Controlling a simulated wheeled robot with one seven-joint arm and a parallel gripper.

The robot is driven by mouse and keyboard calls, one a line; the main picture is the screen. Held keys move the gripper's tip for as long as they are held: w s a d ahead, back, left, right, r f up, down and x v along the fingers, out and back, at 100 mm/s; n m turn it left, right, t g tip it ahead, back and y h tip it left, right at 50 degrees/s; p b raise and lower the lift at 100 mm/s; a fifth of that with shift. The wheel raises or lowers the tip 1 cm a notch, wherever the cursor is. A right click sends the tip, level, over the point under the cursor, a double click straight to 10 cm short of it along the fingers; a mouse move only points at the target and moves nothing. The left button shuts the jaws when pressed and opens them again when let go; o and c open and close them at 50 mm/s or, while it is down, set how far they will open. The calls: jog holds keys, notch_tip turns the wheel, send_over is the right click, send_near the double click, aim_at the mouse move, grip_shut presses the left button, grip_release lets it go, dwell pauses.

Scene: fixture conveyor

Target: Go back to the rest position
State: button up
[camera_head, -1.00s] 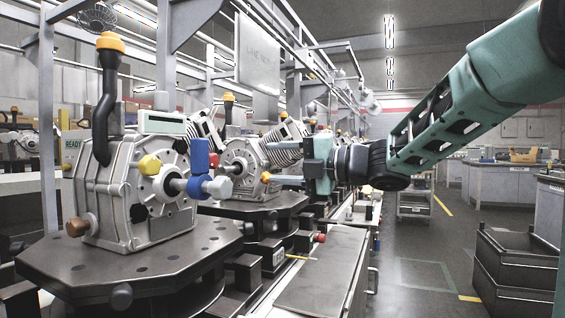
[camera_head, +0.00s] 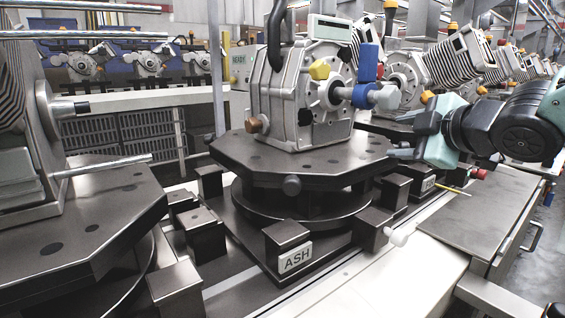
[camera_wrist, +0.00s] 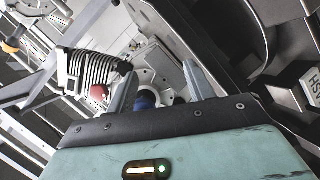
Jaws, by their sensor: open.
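My gripper (camera_head: 405,145) is at the right of the head view, beside the front machine unit and close to the edge of its turntable. Its two fingers point left and are apart, with nothing between them. In the wrist view the two fingers (camera_wrist: 158,92) also stand apart. Part of a machine, with a blue part (camera_wrist: 146,101) and a red knob (camera_wrist: 99,92), shows beyond them. I cannot tell from the head view whether a finger touches the turntable edge.
A grey machine unit (camera_head: 297,95) with blue and yellow knobs stands on a dark octagonal turntable (camera_head: 235,150). A tag reading ASH (camera_head: 297,257) is on a block below. Another fixture (camera_head: 90,215) is at left. A flat grey bench top (camera_head: 480,215) lies clear below my arm.

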jog(key=s+a+f+m+g+h, duration=0.1)
jog(key=s+a+f+m+g, duration=0.1)
jog(key=s+f, duration=0.4)
jog(key=s+a+f+m+g+h, duration=0.1)
jog(key=s+a+f+m+g, duration=0.2)
jog(key=s, duration=0.4)
jog(key=s+a+f+m+g+h, duration=0.1)
jog(key=s+a+f+m+g, duration=0.1)
jog(key=s+f, duration=0.4)
jog(key=shift+s+a+f+g, duration=0.1)
jog(key=shift+a+f+g, duration=0.35)
jog(key=shift+f+g, duration=0.25)
jog(key=shift+s+a+f+g, duration=0.1)
jog(key=shift+a+f+g, duration=0.3)
jog(key=shift+f+g, duration=0.25)
jog(key=s+f+g, duration=0.1)
jog(key=s, duration=0.2)
jog(key=s+f+m+g, duration=0.1)
jog(key=s, duration=0.3)
jog(key=s+f+g+h, duration=0.1)
jog(key=s, duration=0.2)
jog(key=shift+s+a+m+g, duration=0.3)
jog(key=shift+s+m+g, duration=0.05)
jog(key=shift+m, duration=0.05)
notch_tip(320, 180, up, 25)
jog(key=p, duration=2.4)
jog(key=shift+w+p, duration=0.15)
jog(key=shift+p, duration=0.25)
